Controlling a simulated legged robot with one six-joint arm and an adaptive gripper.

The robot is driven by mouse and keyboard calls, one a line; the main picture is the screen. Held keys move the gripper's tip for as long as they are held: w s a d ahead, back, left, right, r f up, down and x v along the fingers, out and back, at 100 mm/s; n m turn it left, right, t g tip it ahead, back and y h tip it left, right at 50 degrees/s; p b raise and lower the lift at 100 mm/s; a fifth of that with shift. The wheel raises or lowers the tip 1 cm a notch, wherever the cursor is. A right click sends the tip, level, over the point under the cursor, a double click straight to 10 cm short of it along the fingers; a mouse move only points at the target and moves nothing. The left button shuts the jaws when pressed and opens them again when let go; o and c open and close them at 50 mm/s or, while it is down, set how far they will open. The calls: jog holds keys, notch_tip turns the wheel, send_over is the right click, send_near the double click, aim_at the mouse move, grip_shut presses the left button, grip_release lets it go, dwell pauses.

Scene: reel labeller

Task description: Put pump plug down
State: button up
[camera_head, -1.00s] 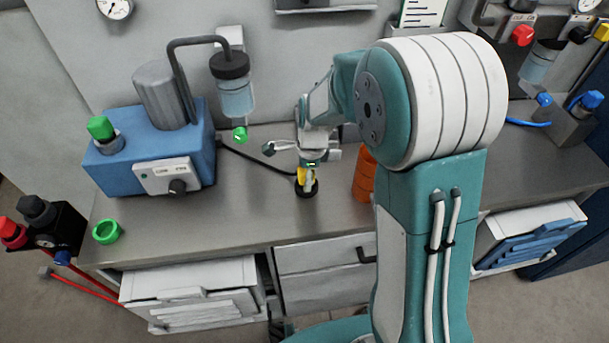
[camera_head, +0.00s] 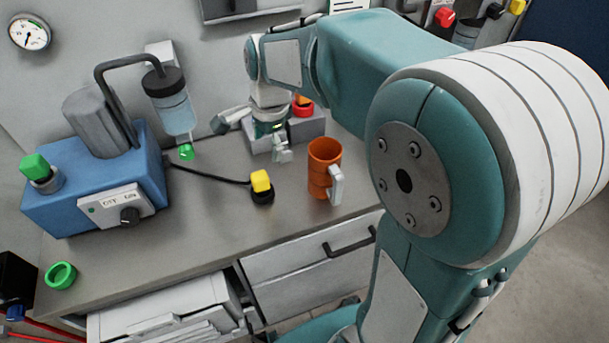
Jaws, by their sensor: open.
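The pump plug, with a yellow top and a black round base (camera_head: 262,188), stands upright on the grey bench. A black cable runs from it to the blue pump (camera_head: 95,185) at the left. My gripper (camera_head: 255,136) is open and empty, behind the plug and apart from it, over the back of the bench. One finger points left and the other points down towards the front.
An orange mug (camera_head: 322,168) stands right of the plug, close to my arm. A clear jar with a black lid (camera_head: 170,105) hangs above a green tap (camera_head: 186,152). A green ring (camera_head: 61,276) lies at the bench's left front. The bench (camera_head: 205,222) is bare in front of the plug.

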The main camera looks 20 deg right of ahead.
jog(key=s+d+r+n+t, duration=0.2)
jog(key=s+n, duration=0.5)
jog(key=s, duration=0.2)
jog(key=s+d+r+n+t+h, duration=0.1)
jog(key=s+d+r+n+t, duration=0.1)
jog(key=s+n, duration=0.6)
jog(key=shift+s+r+t, duration=0.4)
jog(key=shift+s+r, duration=0.05)
jog(key=shift+s, duration=0.05)
